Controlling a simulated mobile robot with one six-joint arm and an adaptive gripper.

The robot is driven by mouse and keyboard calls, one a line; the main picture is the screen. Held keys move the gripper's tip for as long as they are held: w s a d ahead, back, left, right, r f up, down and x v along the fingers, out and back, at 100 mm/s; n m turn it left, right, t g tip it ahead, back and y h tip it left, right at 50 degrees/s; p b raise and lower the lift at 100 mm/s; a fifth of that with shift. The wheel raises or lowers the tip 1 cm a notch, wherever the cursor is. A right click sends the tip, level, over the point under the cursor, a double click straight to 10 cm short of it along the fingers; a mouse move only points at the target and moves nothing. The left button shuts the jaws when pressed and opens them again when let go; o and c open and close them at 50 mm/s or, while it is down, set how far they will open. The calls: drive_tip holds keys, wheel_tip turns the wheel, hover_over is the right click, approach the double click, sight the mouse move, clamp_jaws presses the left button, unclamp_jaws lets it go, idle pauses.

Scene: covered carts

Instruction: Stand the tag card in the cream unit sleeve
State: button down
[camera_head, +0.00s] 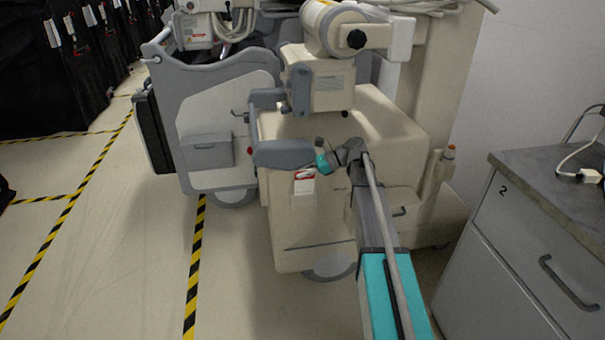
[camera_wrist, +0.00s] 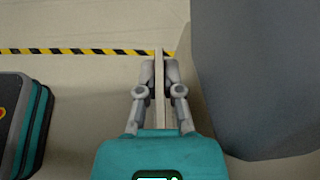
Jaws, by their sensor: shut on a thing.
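The cream unit (camera_head: 315,235) stands in the middle of the head view. A small pale sleeve (camera_head: 303,199) is on its front face. My gripper (camera_head: 312,169) is close to the upper front of the unit, just above the sleeve. A white tag card (camera_head: 305,185) with a red mark shows between the gripper and the sleeve. In the wrist view my gripper (camera_wrist: 159,67) is shut on the card, which shows edge-on as a thin pale strip (camera_wrist: 159,95). I cannot tell whether the card's lower edge is inside the sleeve or above it.
A grey arm part (camera_head: 283,153) of the unit juts out just left of my gripper. A grey-topped cabinet (camera_head: 515,255) stands at the right. Black-covered carts (camera_head: 45,75) line the far left. The floor (camera_head: 115,255) at the left is clear, with yellow-black tape.

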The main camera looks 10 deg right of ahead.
sight(302, 157)
drive_tip(key=c, duration=0.7)
unclamp_jaws()
wheel_tip(302, 157, up, 6)
drive_tip(key=p, duration=0.6)
drive_tip(key=s+d+r+m+t+h+p, duration=0.2)
drive_tip(key=d+r+m+t+p, duration=0.1)
drive_tip(key=d, duration=0.5)
drive_tip(key=s+d+r+m+t+h+p, duration=0.2)
drive_tip(key=s+d+r+m+t+p, duration=0.1)
drive_tip(key=d, duration=0.5)
drive_tip(key=s+d+r+m+t+h+p, duration=0.2)
drive_tip(key=s+d+r+m+t+p, duration=0.1)
drive_tip(key=d, duration=0.6)
drive_tip(key=shift+s+r+m+t+p, duration=0.15)
drive_tip(key=shift+r+m+t+p, duration=0.15)
drive_tip(key=shift+m, duration=0.3)
drive_tip(key=shift+s+r+m+t+p, duration=0.1)
drive_tip(key=shift+r+m+t+p, duration=0.15)
drive_tip(key=shift+m, duration=0.35)
